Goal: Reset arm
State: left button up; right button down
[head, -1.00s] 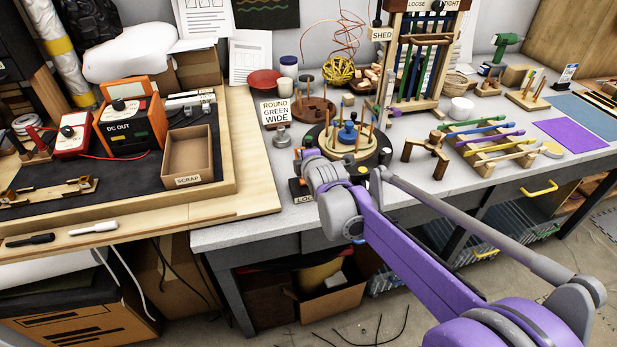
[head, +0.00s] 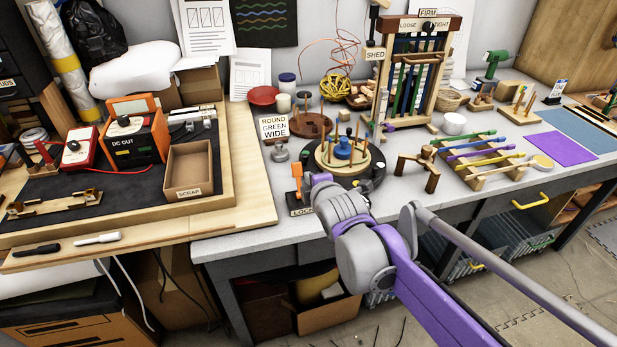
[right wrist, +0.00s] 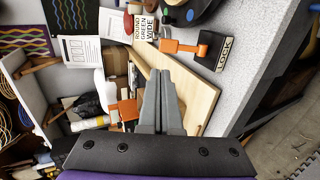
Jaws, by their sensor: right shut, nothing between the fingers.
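My right arm reaches in from the lower right in the head view, with purple and grey links. Its gripper (head: 322,182) is at the front of the bench, beside the orange lever (head: 297,178) and the black LOCK plate (head: 301,208); the wrist hides much of it. In the right wrist view the two grey fingers (right wrist: 161,95) lie together, with nothing held. The orange lever (right wrist: 184,46) and LOCK plate (right wrist: 224,50) show beyond them, apart from the fingers. The round peg jig (head: 343,160) with a blue knob stands just behind my gripper. My left gripper is out of view.
A wooden trestle (head: 420,165) and a rack of coloured rods (head: 480,160) stand right of my arm. A loom-like frame (head: 415,75) rises behind. A SCRAP box (head: 190,170) sits on the left bench. The floor (head: 540,270) in front is mostly clear.

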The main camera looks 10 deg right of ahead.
jog(key=shift+s, duration=0.15)
jog(key=s+d+f+m+g+p, duration=0.1)
jog(key=s+f+m+g+p, duration=0.1)
jog(key=s+m, duration=0.4)
jog(key=s+d+f+m+g+p, duration=0.1)
jog(key=s+f+m+g+p, duration=0.2)
jog(key=s, duration=1)
jog(key=s+d+f+m+g+p, duration=0.1)
jog(key=s+f+m+g+p, duration=0.1)
jog(key=s+m, duration=0.7)
notch_tip(320, 180, down, 2)
jog(key=shift+s+d+f+g+p, duration=0.1)
jog(key=shift+s+d+g+p, duration=0.2)
jog(key=shift+s+p, duration=0.35)
